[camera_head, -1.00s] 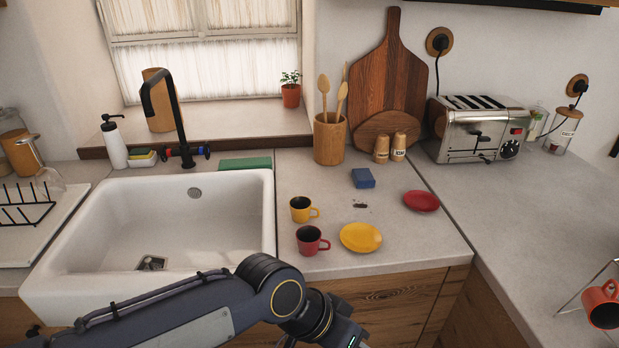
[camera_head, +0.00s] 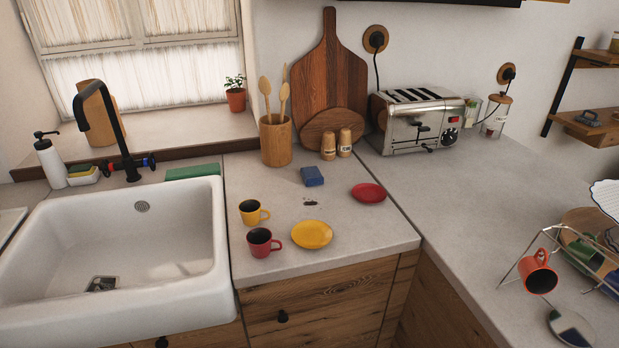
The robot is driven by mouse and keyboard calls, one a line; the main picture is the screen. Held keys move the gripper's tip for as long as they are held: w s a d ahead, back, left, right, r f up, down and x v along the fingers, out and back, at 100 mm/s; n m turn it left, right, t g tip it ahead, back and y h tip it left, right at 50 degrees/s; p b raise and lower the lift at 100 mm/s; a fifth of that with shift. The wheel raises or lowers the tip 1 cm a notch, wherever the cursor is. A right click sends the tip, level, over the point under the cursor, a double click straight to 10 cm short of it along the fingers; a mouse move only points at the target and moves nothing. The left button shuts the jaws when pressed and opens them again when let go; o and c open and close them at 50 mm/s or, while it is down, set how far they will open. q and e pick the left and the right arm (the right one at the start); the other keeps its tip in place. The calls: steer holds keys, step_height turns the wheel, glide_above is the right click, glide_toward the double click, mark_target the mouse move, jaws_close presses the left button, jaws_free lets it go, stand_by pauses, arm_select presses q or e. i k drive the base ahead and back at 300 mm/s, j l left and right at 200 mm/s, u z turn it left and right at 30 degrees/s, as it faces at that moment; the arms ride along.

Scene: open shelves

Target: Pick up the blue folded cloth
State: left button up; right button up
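The blue folded cloth (camera_head: 312,176) lies on the grey counter, behind the yellow saucer (camera_head: 312,234) and to the left of the red saucer (camera_head: 369,193). It looks like a small, thick blue block. Nothing touches the cloth. Neither of my grippers is in view.
A yellow cup (camera_head: 253,212) and a red cup (camera_head: 263,242) stand near the sink (camera_head: 222,255). Behind the cloth are a utensil holder (camera_head: 276,141), two shakers, cutting boards and a toaster (camera_head: 415,120). A rack with an orange mug (camera_head: 538,272) stands at right. The counter between is mostly clear.

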mark_target(311, 176)
steer(key=i+z, duration=0.6)
steer(key=z, duration=0.2)
steer(key=i+j+z, duration=0.1)
steer(key=i+z, duration=0.3)
steer(key=k, duration=0.1)
